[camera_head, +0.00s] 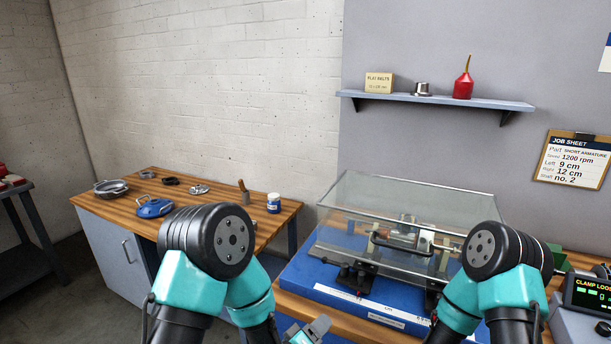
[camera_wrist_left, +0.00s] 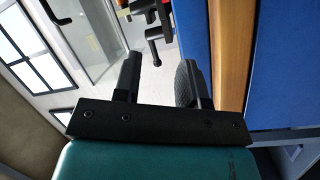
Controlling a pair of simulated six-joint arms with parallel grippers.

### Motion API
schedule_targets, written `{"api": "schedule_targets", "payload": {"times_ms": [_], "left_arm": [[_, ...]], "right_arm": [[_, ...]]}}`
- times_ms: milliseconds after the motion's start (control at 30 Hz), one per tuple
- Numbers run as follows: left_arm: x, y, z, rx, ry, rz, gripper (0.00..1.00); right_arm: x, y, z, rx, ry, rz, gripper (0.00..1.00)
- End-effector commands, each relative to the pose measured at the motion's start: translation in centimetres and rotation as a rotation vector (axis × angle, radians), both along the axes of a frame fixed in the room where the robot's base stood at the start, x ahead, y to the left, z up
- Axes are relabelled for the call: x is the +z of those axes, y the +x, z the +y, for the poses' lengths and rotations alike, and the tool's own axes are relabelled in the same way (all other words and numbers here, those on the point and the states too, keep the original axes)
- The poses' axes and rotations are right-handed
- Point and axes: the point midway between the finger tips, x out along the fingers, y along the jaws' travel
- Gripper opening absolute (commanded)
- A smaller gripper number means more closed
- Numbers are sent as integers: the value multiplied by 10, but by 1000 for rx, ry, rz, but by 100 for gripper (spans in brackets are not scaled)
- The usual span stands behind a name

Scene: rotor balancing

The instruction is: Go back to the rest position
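My left gripper (camera_head: 312,329) shows only partly at the bottom edge of the head view, in front of the blue machine base. In the left wrist view its two dark fingers (camera_wrist_left: 159,78) stand apart with nothing between them. The left arm's teal and black links fill the lower left of the head view. The right arm shows at the lower right, but its gripper is out of the frame. The balancing machine (camera_head: 375,262) stands between the arms, with its clear cover (camera_head: 405,205) down over the rotor area.
A wooden side bench (camera_head: 225,207) at left holds a blue tool (camera_head: 154,207), a jar (camera_head: 273,203) and small parts. A wall shelf (camera_head: 435,100) carries a red oil can (camera_head: 463,86). A display (camera_head: 587,294) at right reads "CLAMP LOOS", cut off.

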Motion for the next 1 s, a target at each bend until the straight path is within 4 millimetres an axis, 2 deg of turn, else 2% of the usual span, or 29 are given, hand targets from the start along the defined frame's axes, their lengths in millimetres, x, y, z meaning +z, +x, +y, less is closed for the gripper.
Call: {"api": "schedule_targets", "payload": {"times_ms": [33,133,267,367,500,600,733,800,900,1000], "left_arm": [[-19,5,19,31,82,41,38],[-57,7,54,66,249,126,38],[-104,-2,100,80,447,256,38],[-137,-18,136,67,582,368,38],[-177,-51,183,13,737,539,38],[-200,-82,213,-50,821,663,38],[-220,-124,244,-148,886,813,38],[-225,-143,254,-197,903,870,38],[-229,-160,262,-243,911,921,38],[-229,-166,264,-264,914,937,38]], "right_arm": [[0,0,0,0,0,0,0],[0,0,0,0,0,0,0],[0,0,0,0,0,0,0],[0,0,0,0,0,0,0],[0,0,0,0,0,0,0],[0,0,0,0,0,0,0],[0,0,0,0,0,0,0],[0,0,0,0,0,0,0],[0,0,0,0,0,0,0],[0,0,0,0,0,0,0]]}}
